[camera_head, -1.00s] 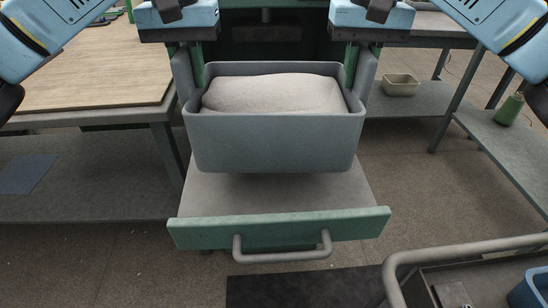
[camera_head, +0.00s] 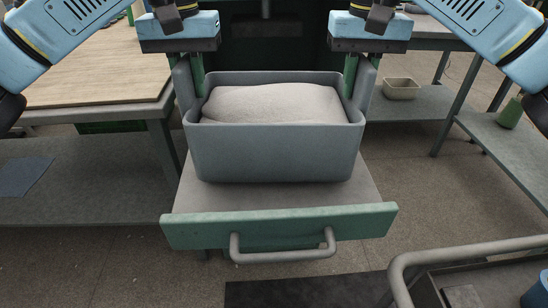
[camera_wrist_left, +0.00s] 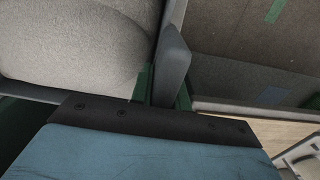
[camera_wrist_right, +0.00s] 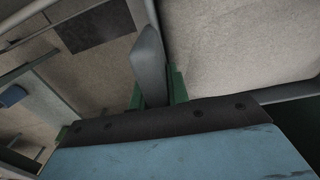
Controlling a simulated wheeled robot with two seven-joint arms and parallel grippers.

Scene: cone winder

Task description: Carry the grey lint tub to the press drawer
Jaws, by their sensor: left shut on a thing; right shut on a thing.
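The grey lint tub (camera_head: 274,152), filled with a pale mound of lint (camera_head: 270,103), is upright over the open press drawer (camera_head: 280,228) with its green front. The tub's base appears at or just above the drawer floor; I cannot tell whether it touches. My left gripper (camera_head: 188,82) is shut on the tub's left handle, seen in the left wrist view (camera_wrist_left: 171,65). My right gripper (camera_head: 358,80) is shut on the right handle, seen in the right wrist view (camera_wrist_right: 149,65). The drawer's back part is hidden behind the tub.
A wood-topped table (camera_head: 85,70) stands at the left. Shelves at the right hold a beige bin (camera_head: 401,88) and a green cone (camera_head: 510,112). A cart with a grey rail (camera_head: 470,248) is at the lower right. A dark mat (camera_head: 300,290) lies before the drawer.

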